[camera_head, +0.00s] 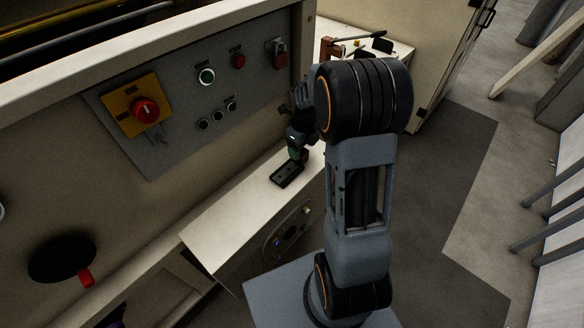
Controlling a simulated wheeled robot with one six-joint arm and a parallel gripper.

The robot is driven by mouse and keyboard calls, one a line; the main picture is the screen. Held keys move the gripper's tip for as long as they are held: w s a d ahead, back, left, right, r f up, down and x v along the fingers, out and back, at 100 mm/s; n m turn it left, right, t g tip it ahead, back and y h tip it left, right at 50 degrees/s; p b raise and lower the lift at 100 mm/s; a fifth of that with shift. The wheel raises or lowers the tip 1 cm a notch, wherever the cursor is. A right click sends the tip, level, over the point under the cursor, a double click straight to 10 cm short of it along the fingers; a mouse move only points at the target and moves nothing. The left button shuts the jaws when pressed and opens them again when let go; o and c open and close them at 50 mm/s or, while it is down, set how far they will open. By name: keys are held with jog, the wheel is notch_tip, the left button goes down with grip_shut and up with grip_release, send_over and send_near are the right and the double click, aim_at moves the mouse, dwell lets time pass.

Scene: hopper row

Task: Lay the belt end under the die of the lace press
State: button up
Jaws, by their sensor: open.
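My gripper (298,152) is partly in view at the end of my arm, small and dark, just above a white ledge. Its jaws are open; I cannot make out anything between them. A small device with a brown upright and a long dark handle (364,39) stands on a white table at the back, beyond my arm. It may be the lace press, but its die is too small to tell. I cannot make out the belt end in this view. My arm hides part of the area between the ledge and the back table.
A dark shallow tray (287,174) lies on the white ledge (232,212) just below my gripper. A grey control panel (181,108) with a red knob and several buttons is on the left wall. A pale cabinet (440,60) stands behind.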

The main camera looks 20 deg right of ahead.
jog(key=shift+f, duration=1.25)
jog(key=c, duration=1.1)
